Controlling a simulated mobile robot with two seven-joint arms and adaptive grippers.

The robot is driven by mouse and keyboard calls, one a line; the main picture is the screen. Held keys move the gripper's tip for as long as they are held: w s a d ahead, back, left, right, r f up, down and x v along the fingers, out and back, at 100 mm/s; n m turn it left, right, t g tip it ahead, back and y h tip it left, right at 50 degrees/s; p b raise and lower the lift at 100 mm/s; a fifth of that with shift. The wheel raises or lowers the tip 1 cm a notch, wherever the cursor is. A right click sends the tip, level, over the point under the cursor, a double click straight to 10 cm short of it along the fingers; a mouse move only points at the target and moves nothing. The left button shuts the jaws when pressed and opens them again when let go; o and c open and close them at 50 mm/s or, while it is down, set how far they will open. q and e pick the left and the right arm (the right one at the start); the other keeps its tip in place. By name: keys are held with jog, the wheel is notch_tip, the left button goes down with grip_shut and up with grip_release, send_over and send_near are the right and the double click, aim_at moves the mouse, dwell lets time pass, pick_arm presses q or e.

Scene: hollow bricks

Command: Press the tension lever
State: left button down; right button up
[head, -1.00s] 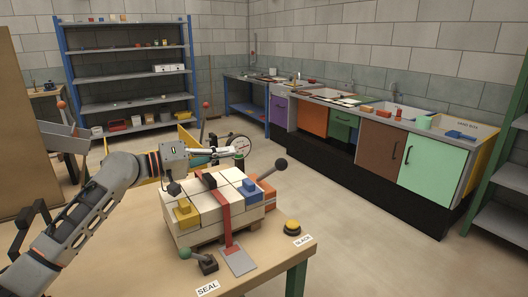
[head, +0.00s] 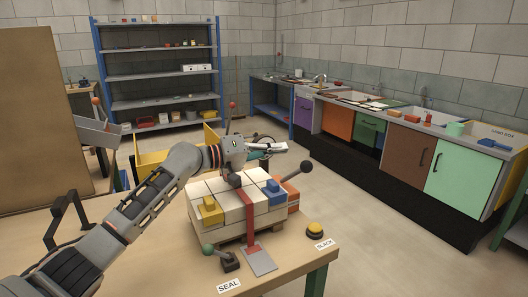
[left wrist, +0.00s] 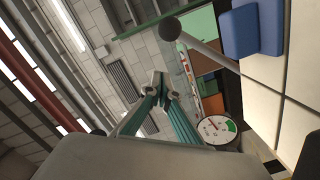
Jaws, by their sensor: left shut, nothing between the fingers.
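A lever with a black ball (head: 306,167) sticks out to the upper right from the far right side of the strapped brick stack (head: 230,225). I take it as the tension lever; no label shows on it. Its ball also shows in the left wrist view (left wrist: 169,29), its rod running toward the stack. My left gripper (head: 284,147) is over the stack's far side, up and left of the ball, apart from it. Its fingers are shut and empty; the tips show in the left wrist view (left wrist: 160,82). My right gripper is out of view.
A green-ball lever (head: 208,249) stands by the SEAL label (head: 229,286), a yellow button (head: 315,229) by the SLACK label (head: 324,244). A red strap (head: 249,215) crosses the stack. A round gauge (left wrist: 215,127) shows in the left wrist view.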

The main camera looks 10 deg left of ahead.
aim_at(294, 174)
pick_arm(q)
jog(key=d+f, duration=0.1)
jog(key=d, duration=0.1)
jog(key=s+d+f+p, duration=0.1)
jog(key=d, duration=0.1)
jog(key=shift+s+f, duration=0.1)
jog(key=shift+s, duration=0.1)
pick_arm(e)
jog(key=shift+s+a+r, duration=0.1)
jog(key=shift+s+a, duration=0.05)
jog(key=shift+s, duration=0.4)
pick_arm(q)
jog(key=shift+s+d+f+m+b, duration=0.35)
jog(key=shift+s+d+f+m, duration=0.1)
jog(key=shift+s+f+m, duration=0.2)
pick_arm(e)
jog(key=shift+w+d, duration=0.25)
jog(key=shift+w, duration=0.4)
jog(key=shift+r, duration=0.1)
